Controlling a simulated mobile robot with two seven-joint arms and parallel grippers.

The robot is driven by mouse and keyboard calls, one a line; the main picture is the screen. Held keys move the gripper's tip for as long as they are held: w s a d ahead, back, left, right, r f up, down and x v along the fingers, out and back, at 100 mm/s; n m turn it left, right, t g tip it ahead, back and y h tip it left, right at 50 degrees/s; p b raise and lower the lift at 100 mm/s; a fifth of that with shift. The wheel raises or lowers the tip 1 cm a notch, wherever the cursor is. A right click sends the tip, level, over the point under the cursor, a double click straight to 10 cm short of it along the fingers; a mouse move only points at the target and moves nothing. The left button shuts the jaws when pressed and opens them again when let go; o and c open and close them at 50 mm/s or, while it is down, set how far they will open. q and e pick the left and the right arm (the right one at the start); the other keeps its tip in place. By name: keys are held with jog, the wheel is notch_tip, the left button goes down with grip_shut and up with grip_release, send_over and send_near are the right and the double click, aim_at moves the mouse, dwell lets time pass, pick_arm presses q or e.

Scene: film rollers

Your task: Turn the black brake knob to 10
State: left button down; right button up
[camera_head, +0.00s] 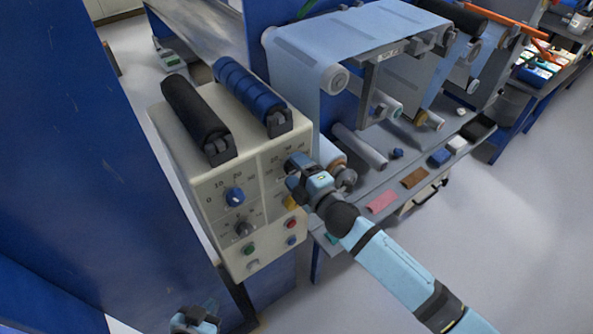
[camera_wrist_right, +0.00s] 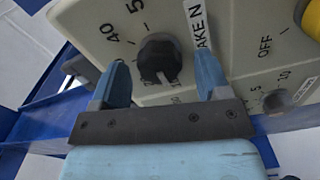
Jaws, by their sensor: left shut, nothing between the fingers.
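The black brake knob (camera_wrist_right: 160,58) shows in the right wrist view on the cream panel (camera_wrist_right: 95,25), with a printed dial and a partly covered label ending "AKE N". My right gripper (camera_wrist_right: 160,76) is open, with one finger on either side of the knob; contact is unclear. In the head view my right gripper (camera_head: 297,168) is at the panel's upper right and covers the knob. My left gripper (camera_head: 194,318) is shut and empty at the bottom edge.
The control box (camera_head: 215,255) also carries a blue knob (camera_head: 235,196), a smaller black knob (camera_head: 244,229) and several buttons. Black (camera_head: 194,108) and blue (camera_head: 245,90) rollers lie on top. A grey shelf (camera_head: 352,228) with small items stands to the right.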

jog(key=b+v, duration=0.2)
jog(key=v, duration=1.1)
jog(key=shift+s+d, duration=0.25)
jog(key=shift+s, duration=0.1)
jog(key=s+d+f+m+g+h+p, duration=0.1)
jog(key=s+d+f+m+h, duration=0.2)
jog(key=m, duration=0.7)
jog(key=s+d+f+m+g+h+p, duration=0.1)
jog(key=s+d+f+m+h, duration=0.3)
jog(key=s+d+f+m, duration=0.4)
jog(key=s+f+m+g, duration=0.1)
jog(key=s+f, duration=0.3)
jog(key=f, duration=0.1)
jog(key=shift+d+f+m+g+p, duration=0.2)
jog(key=shift+d+m+g+p, duration=0.1)
jog(key=shift+m+p, duration=0.1)
jog(key=shift+s, duration=0.15)
